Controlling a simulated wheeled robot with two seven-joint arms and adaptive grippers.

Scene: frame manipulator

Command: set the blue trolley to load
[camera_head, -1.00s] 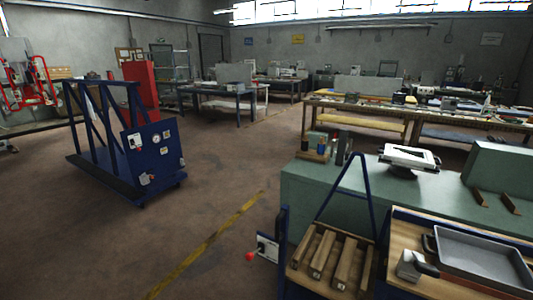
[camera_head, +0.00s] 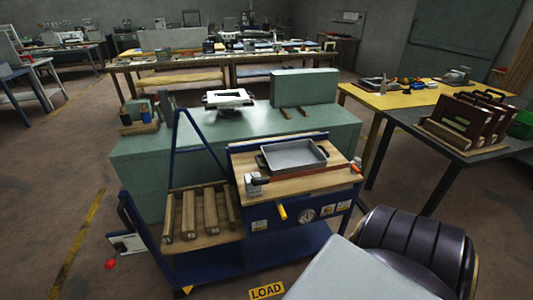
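The blue trolley (camera_head: 208,262) stands at the centre. It has a slatted wooden shelf (camera_head: 198,214) on its left under a blue A-shaped frame (camera_head: 182,150). Its raised wooden worktop (camera_head: 240,160) on the right carries a grey tray (camera_head: 292,156). Its front panel has a round dial (camera_head: 307,213), a yellow handle (camera_head: 281,212) and several labels. A lever with a red knob (camera_head: 111,264) sticks out at the lower left. A yellow LOAD sign (camera_head: 266,291) lies on the floor in front of the trolley. Neither of my grippers is in view.
A green bench (camera_head: 140,160) stands close behind the trolley. A yellow-topped table (camera_head: 395,99) and a dark table (camera_head: 462,141) are at right. A dark ribbed form and pale flat surface fill the bottom right; I cannot tell if they are mine. The left floor is clear.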

